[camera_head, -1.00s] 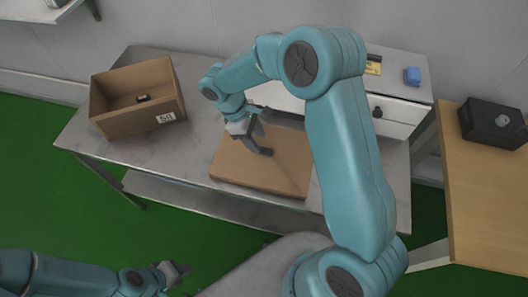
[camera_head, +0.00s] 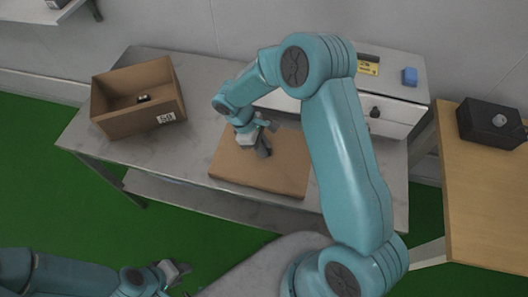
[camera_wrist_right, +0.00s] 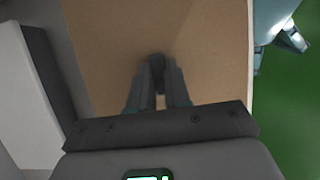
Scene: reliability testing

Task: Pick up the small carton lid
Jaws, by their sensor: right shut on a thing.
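The small carton lid (camera_head: 235,168) is a flat brown cardboard piece lying on the grey table; it fills much of the right wrist view (camera_wrist_right: 110,45). My right gripper (camera_head: 265,150) is over its middle and points down at it. In the right wrist view the fingers (camera_wrist_right: 157,62) are close together, shut on the lid, with a small dark part at their tips. The exact grip is hard to see. My left gripper (camera_head: 180,273) is low at the left, away from the table; its finger opening is too small to make out.
An open cardboard box (camera_head: 140,112) with a small dark item inside stands at the table's left. A white drawer unit (camera_head: 395,112) with a blue block (camera_head: 409,76) on top is at the back right. A wooden table (camera_head: 485,205) with a black box (camera_head: 490,124) stands further right.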

